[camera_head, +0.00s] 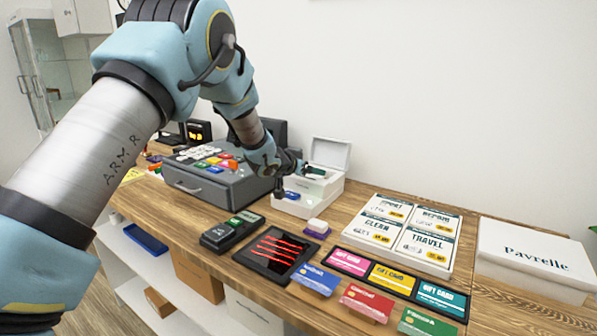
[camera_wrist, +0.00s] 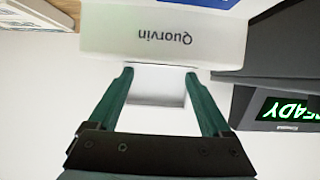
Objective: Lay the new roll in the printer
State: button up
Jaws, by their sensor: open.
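A white box-shaped unit with a raised lid (camera_head: 330,153), which looks like the printer, stands against the back of the counter. My gripper (camera_head: 297,180) is over its front, its dark green fingers apart. In the wrist view, which is upside down, my gripper (camera_wrist: 157,76) is open, with nothing clearly held. A white box face marked "Quorvin" (camera_wrist: 165,38) lies just past the fingertips. A pale square (camera_wrist: 157,88) shows between the fingers; I cannot tell whether it is the lid or something else. I cannot make out a paper roll; the unit's inside is mostly hidden.
A grey cash register (camera_head: 215,180) stands left of the unit, and a "READY" display (camera_wrist: 287,110) shows in the wrist view. A card terminal (camera_head: 232,230), a black tray (camera_head: 275,254), gift cards (camera_head: 392,278) and sign cards (camera_head: 405,230) crowd the front. A white Pavrelle box (camera_head: 535,257) is at right.

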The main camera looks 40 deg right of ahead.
jog(key=b+v, duration=0.1)
jog(key=v, duration=0.6)
jog(key=shift+a+r+b, duration=0.15)
jog(key=shift+a+b, duration=0.15)
jog(key=shift+b, duration=0.05)
jog(key=w+a+f+n+t+y, duration=0.15)
jog(key=w+a, duration=0.25)
jog(key=a, duration=0.6)
jog(key=w+a+n+t+y, duration=0.1)
jog(key=w+a+n+y, duration=0.25)
jog(key=a, duration=0.75)
jog(key=w+a+n+t+y, duration=0.15)
jog(key=w+a, duration=0.25)
jog(key=a, duration=0.6)
jog(key=s+a+f+n+g+y, duration=0.1)
jog(key=s+a+n+y, duration=0.1)
jog(key=a, duration=0.6)
jog(key=s+a+f+n+g+y, duration=0.1)
jog(key=s+a+n+y, duration=0.1)
jog(key=a, duration=0.5)
jog(key=s+a+f+n+g+y, duration=0.1)
jog(key=s+a+f+n+g, duration=0.1)
jog(key=s+a, duration=1)
jog(key=shift+s+a+n+g+y, duration=0.35)
jog(key=shift+s+n+g, duration=0.3)
jog(key=shift+s+g, duration=0.25)
jog(key=shift+c, duration=0.4)
